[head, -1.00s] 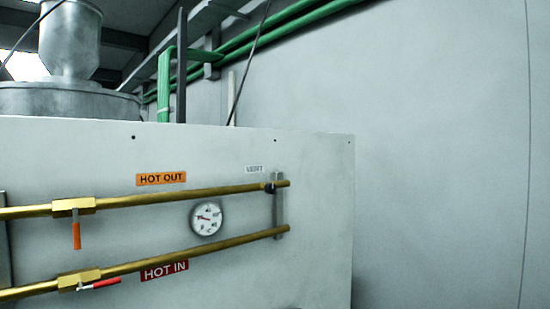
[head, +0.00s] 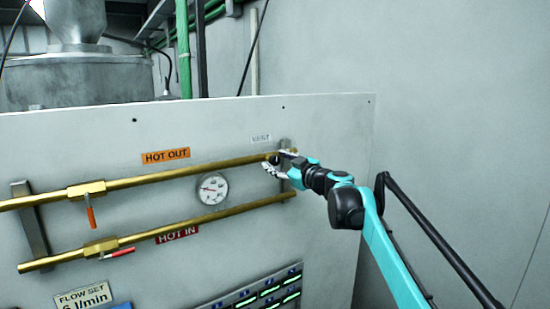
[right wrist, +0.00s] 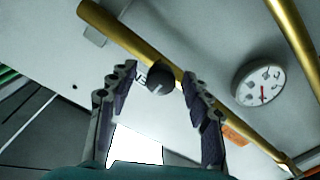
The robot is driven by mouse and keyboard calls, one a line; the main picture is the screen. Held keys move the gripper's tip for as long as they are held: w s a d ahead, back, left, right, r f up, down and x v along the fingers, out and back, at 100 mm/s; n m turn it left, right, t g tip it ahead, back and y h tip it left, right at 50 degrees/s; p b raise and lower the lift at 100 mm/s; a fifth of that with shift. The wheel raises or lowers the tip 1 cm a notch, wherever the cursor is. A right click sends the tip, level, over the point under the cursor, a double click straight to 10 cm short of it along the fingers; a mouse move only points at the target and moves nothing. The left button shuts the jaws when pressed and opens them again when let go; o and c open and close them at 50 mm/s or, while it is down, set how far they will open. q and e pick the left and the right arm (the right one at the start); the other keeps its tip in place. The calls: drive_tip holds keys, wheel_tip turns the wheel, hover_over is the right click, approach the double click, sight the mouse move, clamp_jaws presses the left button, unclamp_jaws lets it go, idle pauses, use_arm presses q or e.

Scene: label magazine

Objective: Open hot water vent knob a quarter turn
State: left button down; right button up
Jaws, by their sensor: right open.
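The vent knob (right wrist: 160,78) is a small dark round knob on the upper brass pipe (head: 140,180), near the pipe's right end below the VENT label (head: 261,138). In the head view my right gripper (head: 274,164) is at that end of the pipe and mostly covers the knob. In the right wrist view my right gripper (right wrist: 158,82) is open, with one finger on each side of the knob. I see a gap between each finger and the knob; I cannot tell any contact. My left gripper is not in view.
A round gauge (head: 212,188) sits between the upper pipe and the lower brass pipe (head: 205,220). Valves with an orange handle (head: 91,217) and a red handle (head: 117,253) are at left. A lit button panel (head: 262,290) is below. The wall at right is bare.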

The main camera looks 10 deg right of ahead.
drive_tip(key=shift+w+a, duration=0.25)
drive_tip(key=shift+w, duration=0.4)
drive_tip(key=shift+a+r, duration=0.1)
drive_tip(key=shift+a, duration=0.1)
drive_tip(key=shift+d, duration=0.1)
clamp_jaws()
